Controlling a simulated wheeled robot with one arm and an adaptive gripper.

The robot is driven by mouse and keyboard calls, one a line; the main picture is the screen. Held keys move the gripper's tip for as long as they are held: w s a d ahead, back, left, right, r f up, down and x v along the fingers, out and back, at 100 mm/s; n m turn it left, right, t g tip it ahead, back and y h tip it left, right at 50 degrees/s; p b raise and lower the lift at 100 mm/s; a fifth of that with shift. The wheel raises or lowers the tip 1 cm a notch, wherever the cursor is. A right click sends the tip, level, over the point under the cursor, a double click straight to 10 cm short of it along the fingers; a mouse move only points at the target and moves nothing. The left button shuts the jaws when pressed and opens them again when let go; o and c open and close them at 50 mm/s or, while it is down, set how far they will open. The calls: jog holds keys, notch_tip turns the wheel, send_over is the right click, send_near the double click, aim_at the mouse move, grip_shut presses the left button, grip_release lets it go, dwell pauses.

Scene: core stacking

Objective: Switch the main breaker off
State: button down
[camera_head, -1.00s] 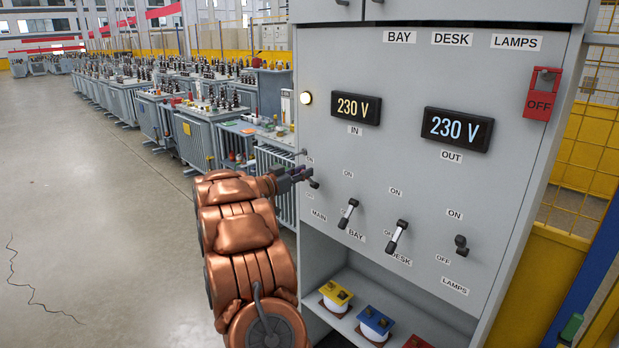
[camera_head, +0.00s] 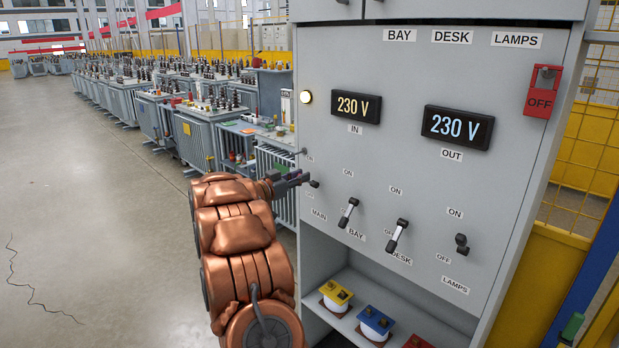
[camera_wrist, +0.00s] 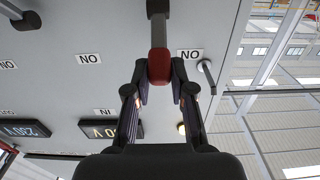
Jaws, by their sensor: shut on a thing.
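The main breaker (camera_wrist: 158,33) is a grey lever with a red grip at the left of the panel's switch row. In the wrist view, which is upside down, its red grip lies between the two fingers of my gripper (camera_wrist: 160,72). In the head view my gripper (camera_head: 291,180) reaches in from the left at the MAIN switch, and my fingers and arm hide most of the lever. The IN display (camera_head: 356,107) and OUT display (camera_head: 458,129) both read 230 V. A round lamp (camera_head: 306,97) glows at the left.
The BAY lever (camera_head: 348,213), DESK lever (camera_head: 397,236) and LAMPS switch (camera_head: 461,244) stand to the right on the panel. A red OFF tag (camera_head: 541,92) hangs at upper right. The floor at left is clear.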

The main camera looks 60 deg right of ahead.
jog(key=shift+a+f, duration=0.1)
jog(key=shift+f, duration=0.2)
jog(key=shift+w+a+f+b, duration=0.1)
jog(key=shift+a+f+b, duration=0.15)
jog(key=shift+f, duration=0.25)
jog(key=shift+w+a+f+b, duration=0.1)
jog(key=shift+a+f+b, duration=0.1)
jog(key=shift+f, duration=0.3)
jog(key=shift+f, duration=0.1)
jog(key=shift+a+f+b, duration=0.2)
jog(key=shift+f+b, duration=0.15)
jog(key=shift+f, duration=0.75)
jog(key=shift+d+f+b, duration=0.1)
jog(key=shift+f+b, duration=0.25)
jog(key=shift+f, duration=0.7)
